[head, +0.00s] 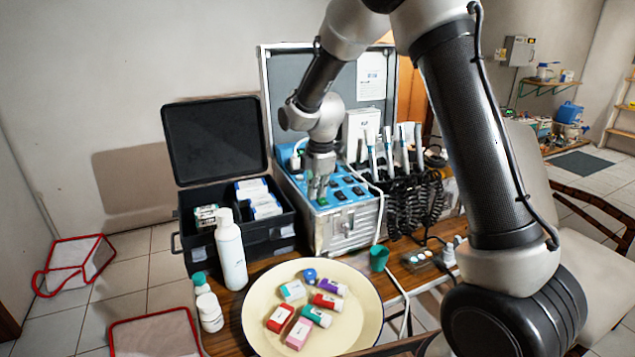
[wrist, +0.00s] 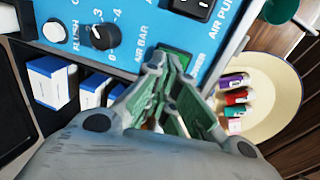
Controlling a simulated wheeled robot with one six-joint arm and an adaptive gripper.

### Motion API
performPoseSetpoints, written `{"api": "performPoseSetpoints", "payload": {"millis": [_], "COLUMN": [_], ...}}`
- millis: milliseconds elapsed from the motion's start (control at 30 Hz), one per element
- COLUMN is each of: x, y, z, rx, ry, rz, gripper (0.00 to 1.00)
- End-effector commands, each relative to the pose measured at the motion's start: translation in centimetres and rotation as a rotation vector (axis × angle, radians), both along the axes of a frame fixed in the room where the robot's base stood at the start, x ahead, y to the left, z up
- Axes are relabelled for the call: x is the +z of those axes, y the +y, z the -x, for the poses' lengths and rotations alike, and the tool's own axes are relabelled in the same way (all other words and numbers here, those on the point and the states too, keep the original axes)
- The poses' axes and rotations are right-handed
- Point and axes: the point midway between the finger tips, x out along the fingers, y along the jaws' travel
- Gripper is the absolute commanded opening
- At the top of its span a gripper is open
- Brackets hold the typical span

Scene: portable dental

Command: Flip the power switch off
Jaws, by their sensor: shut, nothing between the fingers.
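The dental unit's blue control panel (head: 346,190) sits in an open silver case. In the wrist view the panel (wrist: 130,15) carries white labels, one partly hidden and ending in "WER". A green switch (wrist: 178,62) lies beside that label, mostly behind my fingertips; I cannot tell which way it is tipped. My gripper (wrist: 165,62) is shut and empty, its fingertips at or just over the green switch. Whether they touch it is unclear. In the head view my gripper (head: 318,192) points down at the panel's front left part.
A black knob (wrist: 103,37) and a black rocker switch (wrist: 195,8) are on the panel near my fingers. Handpieces (head: 388,150) with coiled black cords stand right of the panel. A black open case (head: 225,190), a white bottle (head: 230,250) and a cream plate (head: 262,325) are close by.

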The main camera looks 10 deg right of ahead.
Motion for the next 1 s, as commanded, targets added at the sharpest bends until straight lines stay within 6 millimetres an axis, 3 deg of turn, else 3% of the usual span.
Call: {"api": "performPoseSetpoints", "payload": {"millis": [667,1000], "x": [-0.8,-0.7], "y": [0.0,-0.2], "z": [-0.3,1.0], "rx": [0.000,0.000], "ry": [0.001,0.004], "rz": [0.000,0.001], "gripper": [0.00,0.00]}}
